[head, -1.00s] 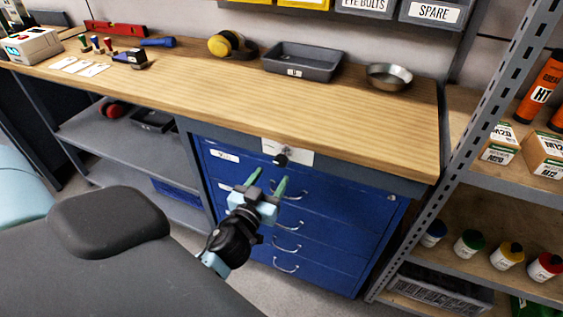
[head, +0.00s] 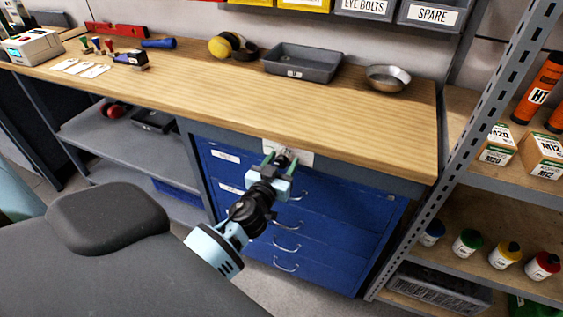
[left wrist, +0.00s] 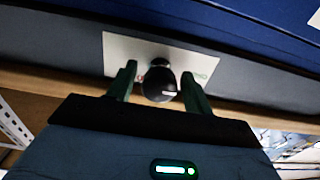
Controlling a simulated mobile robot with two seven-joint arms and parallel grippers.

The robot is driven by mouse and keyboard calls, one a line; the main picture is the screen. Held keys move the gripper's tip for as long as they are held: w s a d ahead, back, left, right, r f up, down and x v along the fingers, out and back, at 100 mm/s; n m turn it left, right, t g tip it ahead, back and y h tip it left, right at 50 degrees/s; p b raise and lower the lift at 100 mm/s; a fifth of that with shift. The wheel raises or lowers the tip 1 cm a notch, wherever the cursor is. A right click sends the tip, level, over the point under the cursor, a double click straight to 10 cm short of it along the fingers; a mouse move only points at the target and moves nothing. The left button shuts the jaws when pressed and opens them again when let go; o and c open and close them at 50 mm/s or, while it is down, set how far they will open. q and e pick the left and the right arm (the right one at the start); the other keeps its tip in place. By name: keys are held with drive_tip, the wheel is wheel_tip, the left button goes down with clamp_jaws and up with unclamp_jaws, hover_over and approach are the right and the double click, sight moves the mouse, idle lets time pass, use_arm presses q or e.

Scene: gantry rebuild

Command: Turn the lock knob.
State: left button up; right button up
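The lock knob (left wrist: 159,86) is a round black knob on a white plate (left wrist: 118,48) under the bench's front edge, above the blue drawers. In the left wrist view it lies between the two green fingers of my left gripper (left wrist: 158,84), with a gap visible on the left side; contact on the right is unclear. In the head view my left gripper (head: 280,163) reaches up to the plate (head: 302,157), and its fingers partly hide the knob. The left gripper is open around the knob. My right gripper is not in view.
The blue drawer cabinet (head: 340,222) with metal handles is just below the knob. The wooden bench top (head: 230,95) overhangs it and holds a grey tray (head: 302,63) and a metal bowl (head: 388,77). A metal shelf rack (head: 470,140) stands at the right.

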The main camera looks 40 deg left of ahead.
use_arm(q)
drive_tip(key=c, duration=0.8)
drive_tip(key=shift+m, duration=0.5)
drive_tip(key=m, duration=1.2)
drive_tip(key=shift+a+r+m, duration=0.1)
drive_tip(key=shift+m, duration=0.3)
drive_tip(key=shift+m+p, duration=0.3)
drive_tip(key=shift+m, duration=2)
